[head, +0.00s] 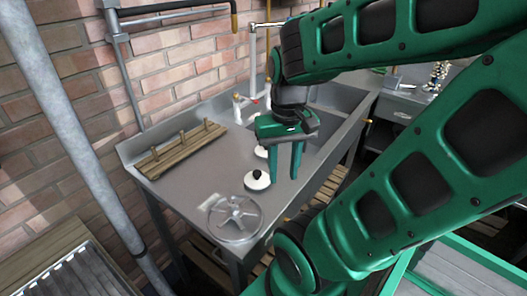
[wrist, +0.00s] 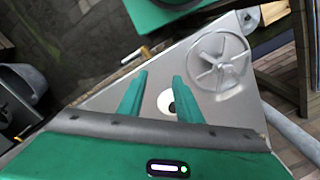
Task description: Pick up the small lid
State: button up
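A white round lid with a black knob (head: 257,181) lies on the grey metal worktop (head: 215,170). A second white piece (head: 261,152) shows just behind it, partly hidden by my gripper; I cannot tell which of the two is the small lid. My gripper (head: 284,178) points down, just right of the knobbed lid in the head view, with its green fingers apart and nothing between them. In the wrist view, one white lid with a dark knob (wrist: 167,99) shows between and beyond the fingers (wrist: 160,76), partly covered by the right finger.
A spoked metal wheel-like disc (head: 234,218) lies at the worktop's near edge; it also shows in the wrist view (wrist: 219,61). A wooden rack with pegs (head: 180,149) stands at the left back. A sink and taps (head: 240,105) are behind, against a brick wall. A grey pipe (head: 70,130) stands left.

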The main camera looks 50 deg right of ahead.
jog(key=o, duration=0.5)
jog(key=shift+s+r, duration=0.2)
jog(key=shift+s, duration=0.15)
jog(key=o, duration=0.5)
jog(key=shift+d+r, duration=0.15)
jog(key=shift+r, duration=0.15)
jog(key=shift+o, duration=0.8)
jog(key=w+d+r+m, duration=0.2)
jog(key=w+d+m, duration=0.4)
jog(key=w+m, duration=0.2)
jog(key=shift+w+d+r, duration=0.25)
jog(key=shift+w+d, duration=0.05)
jog(key=shift+w, duration=0.75)
jog(key=m, duration=0.6)
send_over(266, 149)
jog(key=shift+m, duration=0.3)
jog(key=shift+w+d+f, duration=0.15)
jog(key=shift+f, duration=1.65)
jog(key=shift+w+d+f, duration=0.15)
jog(key=shift+d+f, duration=0.05)
jog(key=shift+f, duration=1.65)
jog(key=shift+w+d+f, duration=0.15)
jog(key=shift+f, duration=1.65)
